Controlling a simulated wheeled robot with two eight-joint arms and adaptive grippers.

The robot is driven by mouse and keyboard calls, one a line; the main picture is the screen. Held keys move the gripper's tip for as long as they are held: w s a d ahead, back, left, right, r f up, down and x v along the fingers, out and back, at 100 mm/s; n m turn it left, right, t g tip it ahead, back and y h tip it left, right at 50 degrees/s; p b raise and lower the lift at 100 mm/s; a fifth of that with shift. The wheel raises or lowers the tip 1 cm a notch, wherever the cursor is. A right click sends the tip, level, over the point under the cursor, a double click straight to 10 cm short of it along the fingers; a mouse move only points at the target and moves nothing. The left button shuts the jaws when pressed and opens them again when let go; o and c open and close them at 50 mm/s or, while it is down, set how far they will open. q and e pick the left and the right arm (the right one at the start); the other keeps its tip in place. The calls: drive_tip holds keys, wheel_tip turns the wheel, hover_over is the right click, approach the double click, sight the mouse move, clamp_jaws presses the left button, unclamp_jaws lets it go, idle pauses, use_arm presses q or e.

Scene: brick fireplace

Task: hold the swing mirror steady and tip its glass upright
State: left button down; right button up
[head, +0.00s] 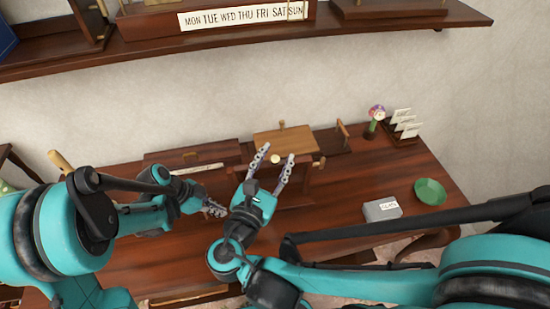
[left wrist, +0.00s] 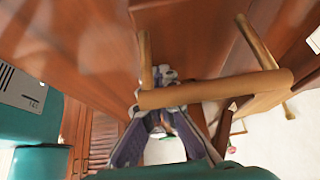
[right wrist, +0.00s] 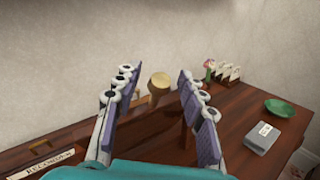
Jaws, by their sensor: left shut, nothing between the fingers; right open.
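What looks like the swing mirror stands near the wall on the desk, with a tilted light wooden panel (head: 287,139) and dark wood around it. I cannot make out its glass. A round-topped pale wooden knob (right wrist: 160,82) shows between the fingers of my right gripper (right wrist: 152,100) in the right wrist view, apart from both. My right gripper (head: 278,155) is open, over the mirror's near side. My left gripper (head: 217,210) is shut and empty, low over the desk left of the right gripper.
A grey box (head: 382,210) and a green dish (head: 430,191) stand on the right of the desk (head: 345,185). A flower figure (head: 375,118) and a card holder (head: 404,125) are at the back right. A wall shelf (head: 385,25) runs above. My arms come close together.

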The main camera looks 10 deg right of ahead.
use_arm(q)
drive_tip(key=shift+f, duration=0.1)
use_arm(e)
clamp_jaws()
drive_tip(key=shift+w+r+n+g, duration=0.3)
drive_tip(key=shift+w+g, duration=0.1)
drive_tip(key=shift+w, duration=0.2)
drive_tip(key=w+r+n+g+y, duration=0.1)
drive_tip(key=w+g+y, duration=0.1)
drive_tip(key=w, duration=0.4)
drive_tip(key=shift+d+n+g, duration=0.2)
drive_tip(key=shift+n+g, duration=0.2)
drive_tip(key=shift+g, duration=0.4)
drive_tip(key=shift+w+r, duration=0.1)
